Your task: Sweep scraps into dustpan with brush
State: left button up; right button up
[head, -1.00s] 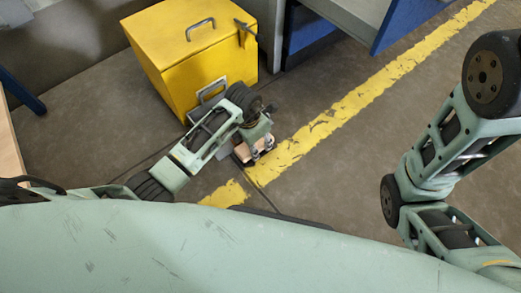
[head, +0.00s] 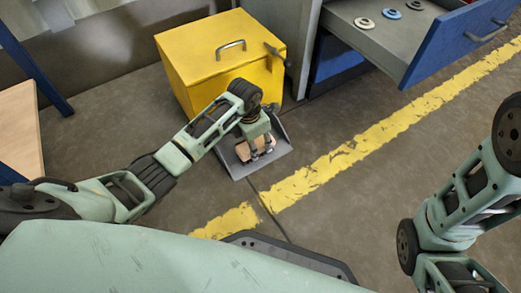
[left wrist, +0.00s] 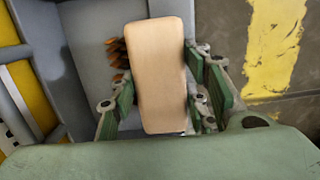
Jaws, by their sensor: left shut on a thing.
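The grey dustpan (head: 230,164) lies on the floor in front of the yellow box. My left gripper (head: 262,150) is over it, shut on the brush, which has a pale wooden block (left wrist: 160,75). In the left wrist view the fingers flank the block, with the grey pan surface (left wrist: 88,50) beside and beneath it. Orange-brown bits (left wrist: 117,55) show at the block's left edge; I cannot tell whether they are bristles or scraps. No scraps show clearly on the floor. My right gripper is out of view.
The yellow box (head: 215,65) stands right behind the dustpan. An open blue-fronted drawer (head: 445,45) with several rings (head: 391,14) juts out at upper right. A wooden surface (head: 18,130) is at left. The floor around the yellow line (head: 350,150) is clear.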

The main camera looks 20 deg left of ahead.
pick_arm(q)
jog(key=shift+d+r+p, duration=0.1)
jog(key=shift+r+p, duration=2.05)
jog(key=shift+r, duration=0.6)
